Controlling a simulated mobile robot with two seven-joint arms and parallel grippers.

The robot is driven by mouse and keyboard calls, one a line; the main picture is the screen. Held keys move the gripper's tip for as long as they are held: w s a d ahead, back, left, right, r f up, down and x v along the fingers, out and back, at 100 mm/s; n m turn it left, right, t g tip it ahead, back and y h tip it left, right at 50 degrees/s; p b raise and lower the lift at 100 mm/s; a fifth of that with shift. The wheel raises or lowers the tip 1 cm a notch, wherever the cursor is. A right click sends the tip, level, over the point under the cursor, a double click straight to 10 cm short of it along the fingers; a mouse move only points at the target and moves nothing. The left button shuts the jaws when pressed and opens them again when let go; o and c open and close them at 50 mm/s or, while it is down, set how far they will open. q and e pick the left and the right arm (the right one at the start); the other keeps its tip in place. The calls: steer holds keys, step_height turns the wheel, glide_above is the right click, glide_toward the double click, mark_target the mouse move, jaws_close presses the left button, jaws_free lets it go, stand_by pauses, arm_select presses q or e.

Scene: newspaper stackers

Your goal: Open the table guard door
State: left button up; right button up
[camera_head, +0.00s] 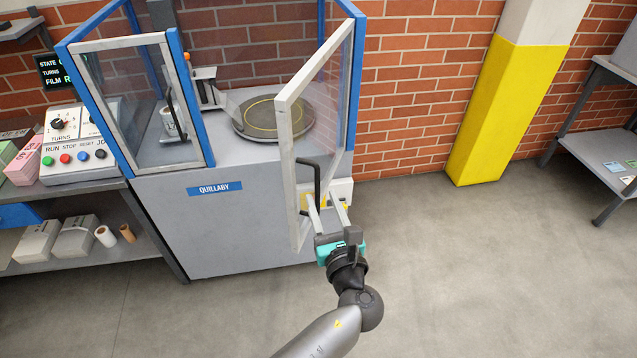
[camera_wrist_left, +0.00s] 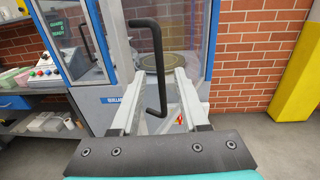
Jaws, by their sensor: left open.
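The table guard door (camera_head: 287,140) is a clear panel in a white frame. It stands swung outward from the right side of the grey wrapping machine (camera_head: 225,225), with the opening in front of the turntable uncovered. Its black bar handle (camera_head: 317,180) is on the free edge side. My left gripper (camera_head: 327,195) is open at the lower part of the door, close to the handle. In the left wrist view the handle (camera_wrist_left: 158,60) shows between the two spread fingers, with no grip on it. Whether a finger touches it, I cannot tell. My right gripper is out of view.
A round dark turntable (camera_head: 273,118) sits inside the guard. A second white-framed panel (camera_head: 150,120) with its own black handle stands at the left. A control box (camera_head: 75,145) is on the left bench. A yellow pillar (camera_head: 505,110) stands right; the floor between is clear.

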arm_select(q)
steer(key=p+v, duration=0.1)
steer(key=v, duration=0.6)
steer(key=shift+r, duration=0.1)
steer(key=shift+c, duration=0.3)
